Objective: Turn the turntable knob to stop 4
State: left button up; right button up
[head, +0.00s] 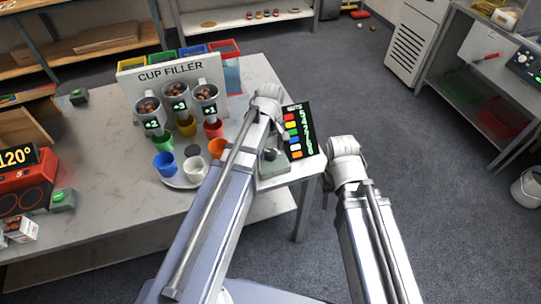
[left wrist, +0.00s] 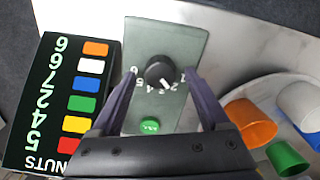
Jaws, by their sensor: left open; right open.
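The black turntable knob (left wrist: 160,70) sits on a grey-green control box (left wrist: 190,45) with digits around it. Its white pointer points to the lower right, seemingly near digit 2; the exact stop is hard to read. A green button (left wrist: 149,126) is below it in the left wrist view. My left gripper (left wrist: 161,74) is open, a finger on each side of the knob, with gaps visible. In the head view the control box (head: 272,168) is partly hidden by my left arm. The turntable (head: 179,182) carries several cups. My right arm shows, but its gripper fingers are not visible.
A black board with coloured patches (head: 298,128) lies right beside the box, near the table's right edge. The cup filler (head: 165,72) stands behind the turntable. A red device reading 120° (head: 22,182) is at the left.

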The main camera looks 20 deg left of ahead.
pick_arm(q)
jog(key=shift+f, duration=0.4)
jog(key=shift+r, duration=0.1)
grip_shut()
dwell(0.3)
